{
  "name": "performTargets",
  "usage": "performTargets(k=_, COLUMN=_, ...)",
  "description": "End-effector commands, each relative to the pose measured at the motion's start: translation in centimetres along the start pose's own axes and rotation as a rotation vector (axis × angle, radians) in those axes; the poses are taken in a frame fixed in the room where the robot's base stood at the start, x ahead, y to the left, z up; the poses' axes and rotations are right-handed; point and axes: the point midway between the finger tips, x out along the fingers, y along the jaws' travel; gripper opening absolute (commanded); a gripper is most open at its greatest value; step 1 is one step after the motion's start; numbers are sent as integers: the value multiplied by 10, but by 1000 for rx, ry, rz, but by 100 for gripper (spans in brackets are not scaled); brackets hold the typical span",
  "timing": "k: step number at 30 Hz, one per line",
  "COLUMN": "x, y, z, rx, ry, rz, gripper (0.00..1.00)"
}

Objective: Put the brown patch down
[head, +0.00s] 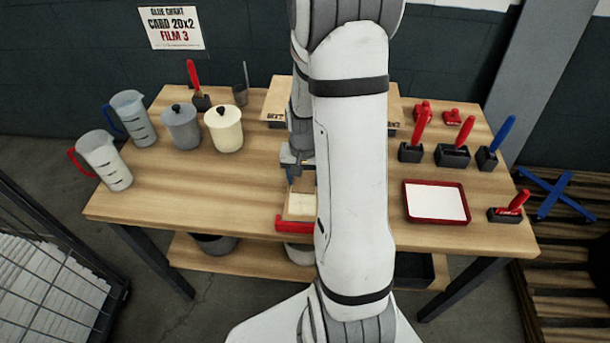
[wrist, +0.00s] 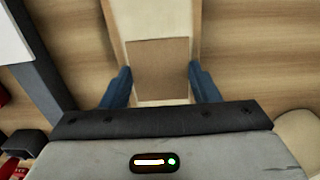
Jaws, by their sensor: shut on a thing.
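The brown patch (wrist: 158,68) is a flat square between the two blue fingers of my gripper (wrist: 160,75), which is shut on it at its side edges. Under the patch in the wrist view lies a pale, cream-coloured strip with wooden edges (wrist: 157,20). I cannot tell whether the patch touches it. In the head view my gripper (head: 297,170) is low over the middle of the table, above a cream-topped piece (head: 300,205) with a red front edge. My own arm hides part of this spot.
The wooden table (head: 240,190) has clear room left of my gripper. A red tray with a white sheet (head: 436,201) lies right of my arm. Red- and blue-handled tools in black holders (head: 452,155) stand at the right. Jugs (head: 103,160) and lidded pots (head: 223,130) stand at the left.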

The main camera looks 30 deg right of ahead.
Motion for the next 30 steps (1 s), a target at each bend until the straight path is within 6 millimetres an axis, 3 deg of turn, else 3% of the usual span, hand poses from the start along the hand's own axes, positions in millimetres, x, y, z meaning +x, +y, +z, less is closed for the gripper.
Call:
performTargets(k=21, x=18, y=2, z=4, rx=1, ry=-13, rz=4, gripper=34)
performTargets(k=22, x=19, y=2, z=4, rx=1, ry=-13, rz=4, gripper=57)
performTargets(k=28, x=19, y=2, z=4, rx=1, ry=-12, rz=4, gripper=73)
performTargets(k=30, x=16, y=2, z=4, rx=1, ry=-12, rz=4, gripper=73)
